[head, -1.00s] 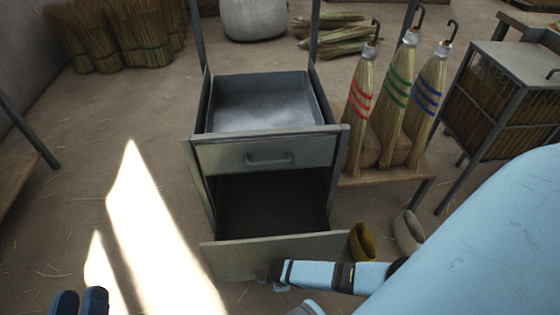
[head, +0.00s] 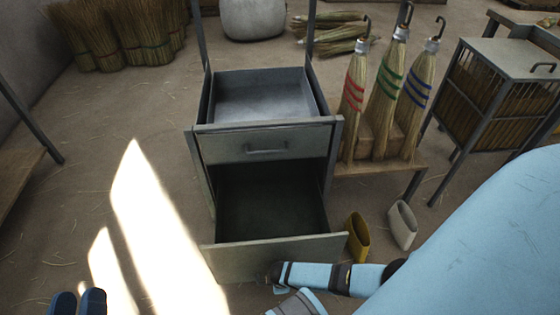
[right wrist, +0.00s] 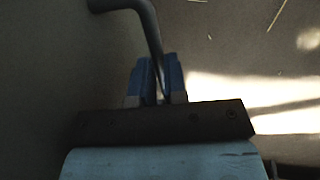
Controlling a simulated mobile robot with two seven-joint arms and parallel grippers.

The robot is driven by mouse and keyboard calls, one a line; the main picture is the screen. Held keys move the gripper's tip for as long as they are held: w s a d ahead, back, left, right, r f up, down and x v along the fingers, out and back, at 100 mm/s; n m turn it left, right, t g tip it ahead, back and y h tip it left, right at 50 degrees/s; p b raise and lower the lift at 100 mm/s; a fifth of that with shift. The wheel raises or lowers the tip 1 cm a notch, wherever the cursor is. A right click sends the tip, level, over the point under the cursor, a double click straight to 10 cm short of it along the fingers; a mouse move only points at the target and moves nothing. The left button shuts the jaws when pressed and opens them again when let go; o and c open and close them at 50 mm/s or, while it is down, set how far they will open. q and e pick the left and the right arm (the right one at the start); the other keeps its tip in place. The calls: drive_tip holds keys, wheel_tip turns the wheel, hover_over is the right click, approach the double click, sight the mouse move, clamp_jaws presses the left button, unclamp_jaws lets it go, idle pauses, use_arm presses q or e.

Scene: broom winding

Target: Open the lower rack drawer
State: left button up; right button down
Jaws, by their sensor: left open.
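The grey metal rack (head: 201,170) stands in the middle of the head view. Its upper drawer (head: 265,145) is shut, with a bar handle on its front. The lower drawer (head: 225,262) is pulled well out, and its dark, empty-looking inside shows. In the right wrist view, my right gripper's blue fingers (right wrist: 158,80) are closed around the grey bar handle (right wrist: 150,30). My left gripper (head: 78,301) is open and empty at the bottom left, apart from the rack.
Several brooms (head: 388,95) stand on a low wooden bench right of the rack. A yellow cup (head: 357,238) and a pale cup (head: 402,225) are on the floor near the drawer's right end. A barred cage (head: 490,95) stands farther right. Floor left of the rack is clear.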

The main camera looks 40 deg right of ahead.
drive_tip(key=c, duration=1.2)
unclamp_jaws()
drive_tip(key=shift+o, duration=0.2)
drive_tip(key=shift+s+r+p, duration=0.1)
drive_tip(key=shift+r+p, duration=0.2)
drive_tip(key=shift+r, duration=0.1)
use_arm(q)
drive_tip(key=s+a+f+g+y+p, duration=0.1)
drive_tip(key=a+f+g+y+p, duration=0.3)
drive_tip(key=f+p, duration=0.3)
drive_tip(key=shift+s+a+f+n, duration=0.2)
drive_tip(key=shift+a+f+n, duration=0.1)
drive_tip(key=shift+f, duration=0.25)
use_arm(e)
wheel_tip(320, 180, up, 13)
drive_tip(key=s+a, duration=0.1)
drive_tip(key=s, duration=0.1)
drive_tip(key=shift+a+f, duration=0.15)
drive_tip(key=shift+s, duration=0.1)
